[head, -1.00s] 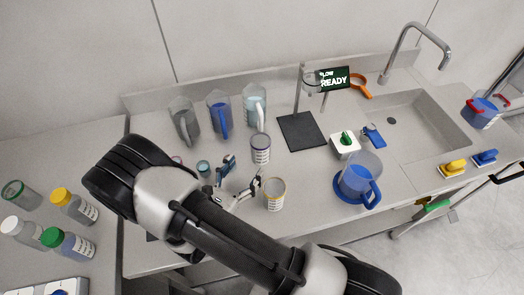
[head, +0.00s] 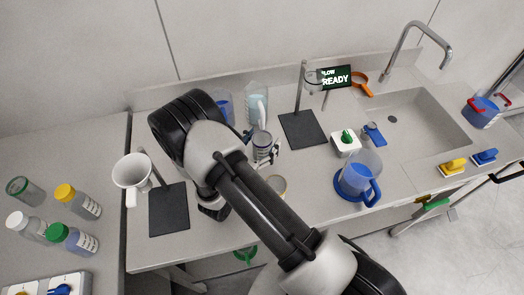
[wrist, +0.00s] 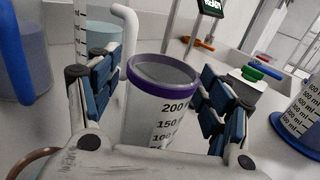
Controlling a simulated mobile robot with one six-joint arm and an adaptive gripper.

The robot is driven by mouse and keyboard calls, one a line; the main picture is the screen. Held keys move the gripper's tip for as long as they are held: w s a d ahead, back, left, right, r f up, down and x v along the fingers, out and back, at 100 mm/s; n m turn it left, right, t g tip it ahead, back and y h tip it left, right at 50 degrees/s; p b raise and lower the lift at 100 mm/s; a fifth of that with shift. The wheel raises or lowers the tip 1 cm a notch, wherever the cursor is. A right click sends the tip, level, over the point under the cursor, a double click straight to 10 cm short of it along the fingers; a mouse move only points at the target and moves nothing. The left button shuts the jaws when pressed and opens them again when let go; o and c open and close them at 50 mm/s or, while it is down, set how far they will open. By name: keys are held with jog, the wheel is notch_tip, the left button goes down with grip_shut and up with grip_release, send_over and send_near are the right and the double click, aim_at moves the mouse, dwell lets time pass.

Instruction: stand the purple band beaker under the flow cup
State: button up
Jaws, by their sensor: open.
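The purple band beaker (head: 262,140) stands upright on the bench, partly hidden by my gripper (head: 266,153) in the head view. In the wrist view its purple rim (wrist: 163,72) and graduated wall show between my two fingers (wrist: 160,100). The fingers are open on either side, with a visible gap at least on the right. The beaker looks empty. A small cup (head: 312,82), seemingly the flow cup, hangs on a stand beside a lit sign reading READY. The dark stand base (head: 303,130) below it is bare.
A second stand (head: 168,210) with a white cup (head: 132,171) is at the left. A yellow-rimmed beaker (head: 279,184) is close to my arm. A white block (head: 346,143) and blue-based jug (head: 358,178) are right of the base.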

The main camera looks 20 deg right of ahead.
jog(key=c, duration=1.2)
jog(key=shift+c, duration=0.2)
jog(key=shift+r, duration=0.15)
